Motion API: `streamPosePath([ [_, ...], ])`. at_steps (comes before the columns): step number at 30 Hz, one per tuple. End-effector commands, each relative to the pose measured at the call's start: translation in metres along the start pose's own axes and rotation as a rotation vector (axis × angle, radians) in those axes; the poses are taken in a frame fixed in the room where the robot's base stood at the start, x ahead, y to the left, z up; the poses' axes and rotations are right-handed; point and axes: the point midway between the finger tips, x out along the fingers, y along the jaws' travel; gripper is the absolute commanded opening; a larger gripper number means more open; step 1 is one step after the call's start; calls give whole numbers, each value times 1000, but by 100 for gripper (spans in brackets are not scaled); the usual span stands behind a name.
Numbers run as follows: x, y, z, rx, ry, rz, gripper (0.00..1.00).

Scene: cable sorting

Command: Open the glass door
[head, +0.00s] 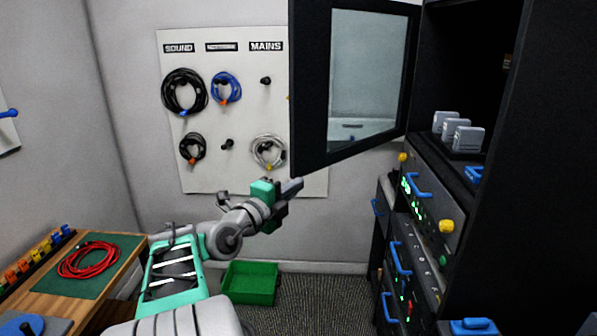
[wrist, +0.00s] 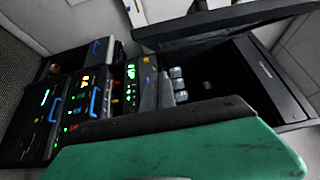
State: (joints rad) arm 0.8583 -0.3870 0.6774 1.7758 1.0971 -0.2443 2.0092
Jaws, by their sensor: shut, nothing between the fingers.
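The glass door (head: 309,90) has a black frame around a pale glass pane (head: 370,75). In the head view it stands swung out to the left of the black cabinet (head: 535,130), and the upper compartment behind it is exposed. In the wrist view the door (wrist: 215,22) shows as a dark panel along the top, angled away from the compartment. My gripper (head: 295,186) is shut and empty just below the door's lower left corner; I cannot tell whether it touches. My gripper's green body fills the bottom of the wrist view and its fingertips are unclear there.
Several pale grey blocks (head: 467,138) stand in the open compartment. Rack units with blue handles (head: 418,184) and yellow knobs (head: 446,227) lie below. A board (head: 235,180) with hung cables is behind. A green bin (head: 250,284) is on the floor. A bench (head: 115,262) holds a red cable (head: 88,257).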

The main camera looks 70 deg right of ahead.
Motion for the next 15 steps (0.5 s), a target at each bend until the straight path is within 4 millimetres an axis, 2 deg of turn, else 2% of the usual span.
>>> streamPosePath([
  [1, 12, -5, -2, -3, 6, 1, 0],
  [9, 71, -3, -1, -3, 3, 4, 0],
  [12, 72, -3, 22, -3, -5, 4, 0],
  [15, 75, -2, 34, -4, -4, 3, 0],
])
